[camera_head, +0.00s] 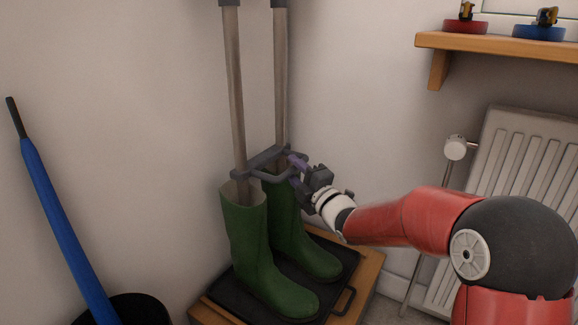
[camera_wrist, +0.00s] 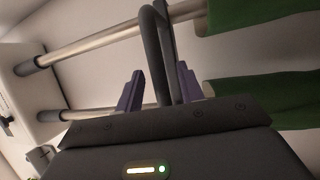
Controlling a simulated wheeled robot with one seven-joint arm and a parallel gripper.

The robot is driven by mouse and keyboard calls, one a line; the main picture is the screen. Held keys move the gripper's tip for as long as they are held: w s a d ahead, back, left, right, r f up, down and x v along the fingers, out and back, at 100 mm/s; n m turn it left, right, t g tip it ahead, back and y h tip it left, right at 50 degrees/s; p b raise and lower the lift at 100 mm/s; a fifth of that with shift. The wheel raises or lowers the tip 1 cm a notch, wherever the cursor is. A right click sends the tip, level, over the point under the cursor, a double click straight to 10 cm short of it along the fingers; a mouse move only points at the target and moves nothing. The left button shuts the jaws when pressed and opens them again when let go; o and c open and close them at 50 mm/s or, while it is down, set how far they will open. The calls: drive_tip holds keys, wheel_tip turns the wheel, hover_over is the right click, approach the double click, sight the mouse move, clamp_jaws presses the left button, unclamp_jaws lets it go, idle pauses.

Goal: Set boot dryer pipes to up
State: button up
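The boot dryer has two upright pipes (camera_head: 235,100) (camera_head: 280,80), whose lower ends go down into two green boots (camera_head: 245,235) (camera_head: 285,225); their tops run out of the head view. A dark crossbar with a looped handle (camera_head: 268,175) joins the pipes just above the boots. My gripper (camera_head: 294,170) is at the right end of this handle. In the wrist view, the dark handle (camera_wrist: 153,50) passes between the two purple fingers of my gripper (camera_wrist: 160,88). The fingers are apart, with a visible gap on the left side. Contact on the right is unclear.
The boots stand on a black tray (camera_head: 338,302) on a wooden bench (camera_head: 360,262) in the corner. A blue umbrella (camera_head: 65,225) leans in a dark bin at left. A radiator (camera_head: 515,150) and wooden shelf (camera_head: 490,43) are at right. A pale box (camera_wrist: 28,90) holds the pipes' far ends.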

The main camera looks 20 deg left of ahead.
drive_tip(key=shift+x, duration=1.5)
clamp_jaws()
